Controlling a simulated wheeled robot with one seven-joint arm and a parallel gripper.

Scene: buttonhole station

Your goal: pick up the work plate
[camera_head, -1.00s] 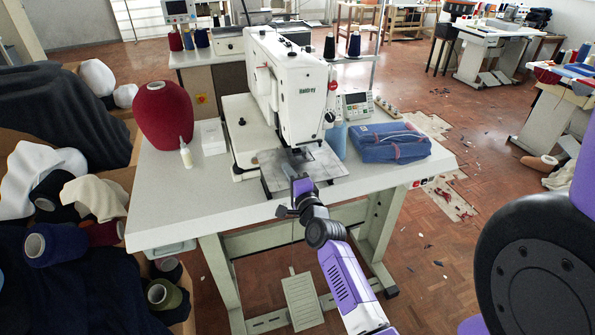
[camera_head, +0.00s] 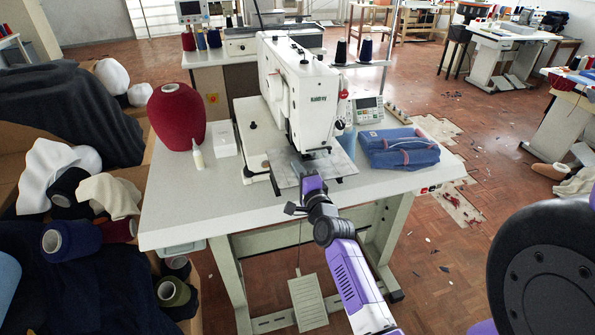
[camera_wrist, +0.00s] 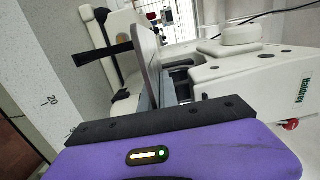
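The work plate (camera_head: 342,165) is a thin grey metal plate lying under the needle head of the white sewing machine (camera_head: 292,85), at the front of the table. My gripper (camera_head: 309,178) is at the plate's near edge, reaching over it from the front. In the wrist view the plate (camera_wrist: 147,55) appears as a thin upright grey strip because the camera is turned. Its near end runs down to the dark bar of my gripper (camera_wrist: 160,110). The fingertips are mostly hidden, so I cannot tell if they are closed on it.
The needle head stands close above the plate. A red cone (camera_head: 178,115), a small white bottle (camera_head: 198,155) and a white box (camera_head: 223,139) stand to the left. A folded blue bundle (camera_head: 398,149) lies to the right. The front left tabletop (camera_head: 190,212) is clear.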

